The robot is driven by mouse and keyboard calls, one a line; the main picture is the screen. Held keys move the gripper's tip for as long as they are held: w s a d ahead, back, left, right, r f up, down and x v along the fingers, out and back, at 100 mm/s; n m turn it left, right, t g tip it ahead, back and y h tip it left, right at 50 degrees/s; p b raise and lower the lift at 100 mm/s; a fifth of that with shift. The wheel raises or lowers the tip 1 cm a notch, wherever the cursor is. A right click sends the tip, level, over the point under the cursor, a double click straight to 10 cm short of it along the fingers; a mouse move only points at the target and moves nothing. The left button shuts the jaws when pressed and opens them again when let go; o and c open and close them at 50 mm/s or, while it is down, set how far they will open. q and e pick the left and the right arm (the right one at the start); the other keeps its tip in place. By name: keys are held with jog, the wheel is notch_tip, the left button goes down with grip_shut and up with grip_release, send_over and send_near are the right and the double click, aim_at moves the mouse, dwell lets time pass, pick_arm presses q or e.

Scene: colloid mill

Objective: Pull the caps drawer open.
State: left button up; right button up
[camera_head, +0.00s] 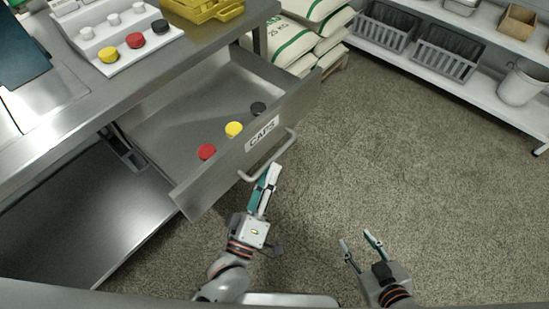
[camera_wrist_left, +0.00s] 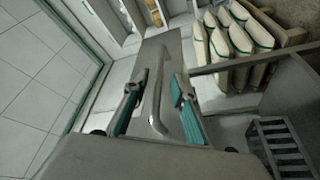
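The caps drawer (camera_head: 215,178) is pulled well out from under the steel counter, with a label reading CAPS on its front. Inside lie a red cap (camera_head: 207,152), a yellow cap (camera_head: 234,129) and a black cap (camera_head: 258,108). The bar handle (camera_head: 268,158) spans the drawer front. My left gripper (camera_head: 268,180) is at the handle. In the left wrist view the handle (camera_wrist_left: 154,105) shows between the two spread fingers of my left gripper (camera_wrist_left: 157,95), with gaps on both sides. My right gripper (camera_head: 361,240) is open and empty over the floor, right of the drawer.
A white tray (camera_head: 105,65) with caps and a yellow crate (camera_head: 205,8) stand on the counter (camera_head: 50,150). Stacked sacks (camera_head: 292,42) lie behind the drawer. A shelf (camera_head: 480,85) with grey baskets runs along the back right. The floor (camera_head: 420,160) between is clear.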

pick_arm(q)
jog(key=v, duration=0.6)
jog(key=shift+s+a, duration=0.1)
pick_arm(e)
jog(key=shift+r, duration=0.1)
pick_arm(q)
jog(key=s+a+f+m+g+y+p, duration=0.2)
jog(key=s+a+m+g+p, duration=0.2)
jog(key=a+m, duration=0.2)
jog(key=s+a+f+m+g+y+p, duration=0.1)
jog(key=s+a+f+m+g+p, duration=0.2)
jog(key=a, duration=0.6)
jog(key=s+m+g+p, duration=0.1)
jog(key=m+g+p, duration=0.1)
jog(key=m, duration=0.1)
jog(key=shift+s+f+y, duration=0.15)
jog(key=shift+f+y, duration=0.05)
jog(key=shift+y, duration=0.2)
pick_arm(e)
jog(key=shift+m, duration=0.4)
jog(key=r, duration=0.3)
jog(key=s+r, duration=0.1)
jog(key=r, duration=0.1)
jog(key=shift+a, duration=0.4)
